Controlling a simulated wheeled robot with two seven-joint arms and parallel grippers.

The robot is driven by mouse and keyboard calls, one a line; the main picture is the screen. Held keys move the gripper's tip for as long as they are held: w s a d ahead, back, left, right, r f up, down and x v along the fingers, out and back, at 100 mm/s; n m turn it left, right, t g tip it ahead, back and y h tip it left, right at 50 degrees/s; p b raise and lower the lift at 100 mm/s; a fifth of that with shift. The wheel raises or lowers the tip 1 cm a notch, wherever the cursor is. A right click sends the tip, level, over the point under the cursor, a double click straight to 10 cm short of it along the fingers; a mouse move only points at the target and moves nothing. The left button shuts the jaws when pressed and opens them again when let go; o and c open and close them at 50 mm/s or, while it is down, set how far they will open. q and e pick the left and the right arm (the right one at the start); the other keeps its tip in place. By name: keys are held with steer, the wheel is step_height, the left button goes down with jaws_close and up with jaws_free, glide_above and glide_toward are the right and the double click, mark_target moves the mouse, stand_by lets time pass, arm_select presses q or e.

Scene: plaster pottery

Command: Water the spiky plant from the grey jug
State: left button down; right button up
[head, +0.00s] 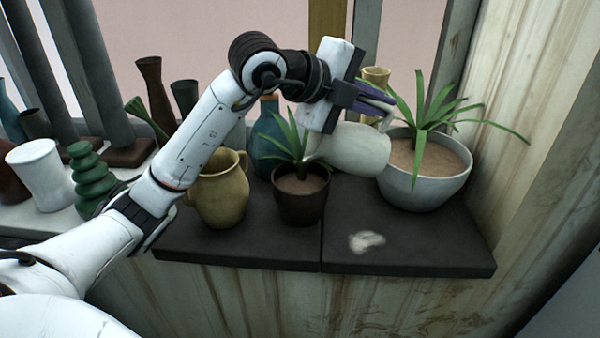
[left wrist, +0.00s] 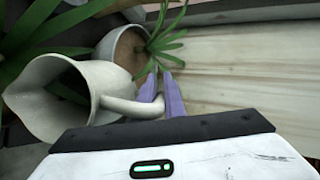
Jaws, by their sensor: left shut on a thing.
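The grey jug (head: 362,150) is tipped onto its side in the air, its mouth to the left, close by a spiky green plant (head: 288,138) in a small dark pot (head: 300,207). My left gripper (head: 378,103) is shut on the jug's handle, right of the plant. In the left wrist view the purple fingers (left wrist: 163,95) close on the handle of the jug (left wrist: 75,95), and broad leaves show at the upper left. I cannot see any water. My right gripper is not in view.
A wide pale bowl (head: 425,190) with a long-leaved plant stands at the right. A tan jug (head: 218,197) stands left of the dark pot, a blue bottle (head: 268,150) behind it. Several vases stand far left. The dark slab's (head: 420,248) front right is clear except a pale stain.

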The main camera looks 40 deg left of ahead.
arm_select(q)
steer(key=shift+w+d+r+b, duration=0.15)
steer(key=shift+d+b, duration=0.15)
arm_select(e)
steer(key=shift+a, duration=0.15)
arm_select(q)
steer(key=shift+t, duration=0.3)
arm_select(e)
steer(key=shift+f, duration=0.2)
arm_select(q)
steer(key=shift+r+b, duration=0.1)
steer(key=shift+b, duration=0.4)
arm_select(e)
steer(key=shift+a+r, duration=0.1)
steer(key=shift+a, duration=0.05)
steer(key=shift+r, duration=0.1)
